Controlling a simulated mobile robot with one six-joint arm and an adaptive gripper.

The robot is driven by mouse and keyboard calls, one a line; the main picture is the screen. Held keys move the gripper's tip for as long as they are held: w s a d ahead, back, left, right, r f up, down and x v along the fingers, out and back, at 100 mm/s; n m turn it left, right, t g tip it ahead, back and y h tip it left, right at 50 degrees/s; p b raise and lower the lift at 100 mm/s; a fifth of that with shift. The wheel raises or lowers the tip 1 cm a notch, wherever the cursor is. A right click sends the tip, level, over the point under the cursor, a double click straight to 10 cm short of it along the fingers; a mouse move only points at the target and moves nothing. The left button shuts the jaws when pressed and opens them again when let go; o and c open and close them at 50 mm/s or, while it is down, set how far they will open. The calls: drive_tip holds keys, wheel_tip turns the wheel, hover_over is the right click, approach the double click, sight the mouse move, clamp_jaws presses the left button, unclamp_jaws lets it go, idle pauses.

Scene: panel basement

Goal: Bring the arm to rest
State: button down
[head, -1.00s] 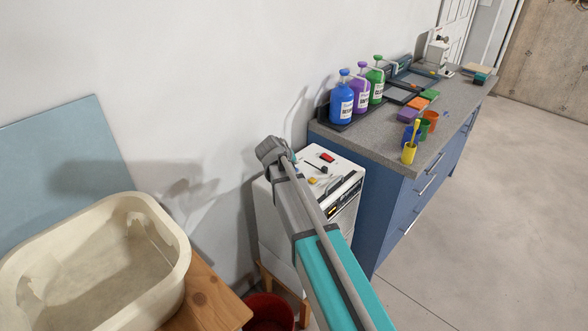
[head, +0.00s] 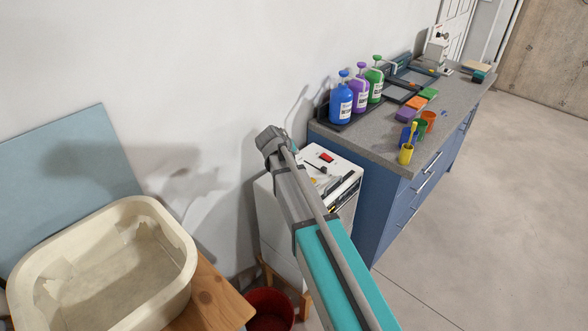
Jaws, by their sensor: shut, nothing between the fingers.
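My arm (head: 335,270) reaches up from the bottom right of the head view, with a teal link and grey links beyond it. Its far grey joint (head: 270,142) is in front of the wall, left of the white appliance's top. My gripper cannot be made out, so its fingers are not seen. The arm covers part of the white appliance (head: 345,163).
A cream tub (head: 140,208) stands on a wooden table (head: 215,300) at left, by a blue panel (head: 70,155). A red bucket (head: 270,308) is below. The blue cabinet (head: 385,205) carries bottles (head: 341,103), cups (head: 406,154) and sponges. The floor at right is clear.

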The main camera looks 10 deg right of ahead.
idle(0.5)
drive_tip(key=s+g+p, duration=0.1)
drive_tip(key=s, duration=0.3)
drive_tip(key=s+d+g+y+p, duration=0.1)
drive_tip(key=s, duration=0.4)
drive_tip(key=s+d+g+y+p, duration=0.1)
drive_tip(key=s, duration=0.4)
drive_tip(key=shift+f+m+g, duration=0.3)
drive_tip(key=shift+f+m, duration=0.1)
drive_tip(key=s+a+g+y+p, duration=0.2)
drive_tip(key=s+g+y, duration=0.1)
drive_tip(key=s, duration=1.1)
drive_tip(key=shift+s+r+y, duration=0.3)
drive_tip(key=shift+r+y, duration=0.05)
drive_tip(key=shift+y, duration=0.25)
